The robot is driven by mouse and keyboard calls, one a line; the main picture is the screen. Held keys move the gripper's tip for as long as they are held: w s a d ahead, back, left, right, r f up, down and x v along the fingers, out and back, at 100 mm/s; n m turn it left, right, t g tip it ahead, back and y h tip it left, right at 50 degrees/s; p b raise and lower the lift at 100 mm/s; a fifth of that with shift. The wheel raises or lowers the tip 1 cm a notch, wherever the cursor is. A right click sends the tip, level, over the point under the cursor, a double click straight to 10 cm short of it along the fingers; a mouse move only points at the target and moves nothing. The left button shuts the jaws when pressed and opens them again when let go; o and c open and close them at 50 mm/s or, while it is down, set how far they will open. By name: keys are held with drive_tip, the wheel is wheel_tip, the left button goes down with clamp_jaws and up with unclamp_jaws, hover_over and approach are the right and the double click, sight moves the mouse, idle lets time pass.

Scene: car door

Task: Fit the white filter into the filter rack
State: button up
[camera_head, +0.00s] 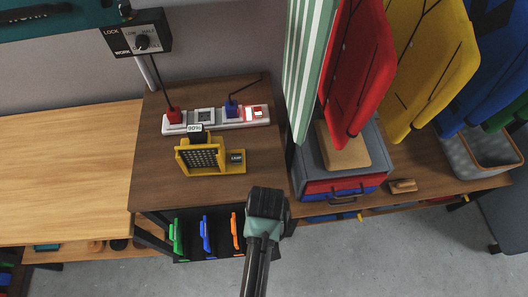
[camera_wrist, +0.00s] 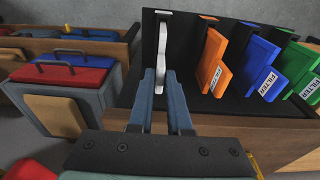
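The black filter rack (camera_head: 192,223) hangs at the front of the brown cabinet, and it also shows in the wrist view (camera_wrist: 202,99). It holds an orange filter (camera_wrist: 212,61), a blue filter (camera_wrist: 256,66) and a green filter (camera_wrist: 298,79), each upright in its own slot. The white filter (camera_wrist: 163,45) shows edge-on at the rack's left end in the wrist view, upright before the black panel. My gripper (camera_wrist: 163,76) is shut on it, one finger on each side. Whether its lower edge is seated is hidden. My gripper (camera_head: 266,203) hides the white filter in the head view.
A yellow device (camera_head: 205,157) and a power strip (camera_head: 216,119) stand on the cabinet top (camera_head: 262,162). A grey toolbox (camera_head: 345,165) stands to the right, below hanging coloured panels (camera_head: 357,70). Grey floor (camera_head: 400,245) is open in front.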

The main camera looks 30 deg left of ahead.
drive_tip(key=o, duration=0.3)
drive_tip(key=shift+r, duration=0.1)
wheel_tip(320, 180, up, 12)
drive_tip(key=s+p, duration=0.1)
drive_tip(key=shift+d, duration=0.4)
drive_tip(key=shift+s, duration=0.1)
idle(0.3)
